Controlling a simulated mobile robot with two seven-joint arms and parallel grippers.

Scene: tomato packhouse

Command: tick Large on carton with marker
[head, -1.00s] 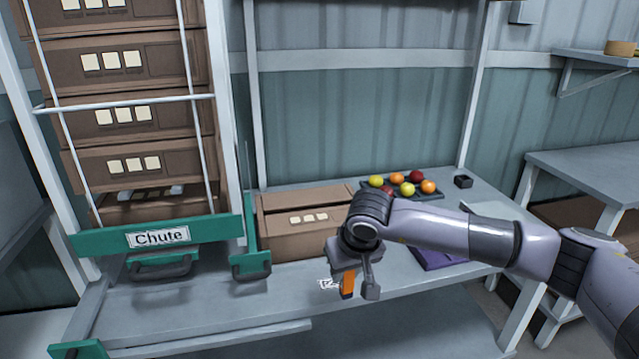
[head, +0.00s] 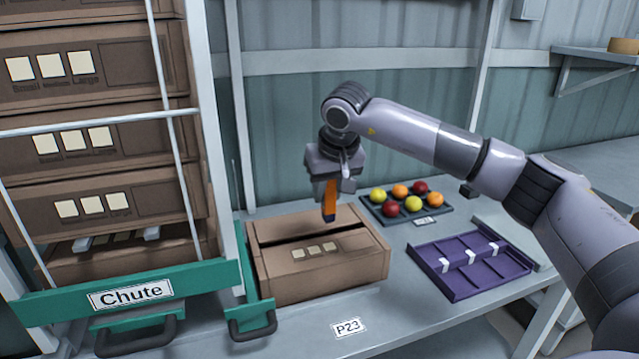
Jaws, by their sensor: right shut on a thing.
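A brown carton (head: 330,276) sits on the bench beside the chute, with three pale boxes (head: 314,250) in a row on its top. No mark shows in them at this size, and their lettering is too small to read. My right gripper (head: 329,194) is shut on an orange marker (head: 329,201) with a dark tip. It holds the marker upright, tip down, over the back right part of the carton, apparently above its top. My left gripper is not in view.
A chute (head: 130,291) with stacked cartons (head: 80,150) stands at the left. A dark tray (head: 447,208) of tomatoes and a purple divided tray (head: 455,291) lie right of the carton. A P23 label (head: 347,328) lies on the bench in front.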

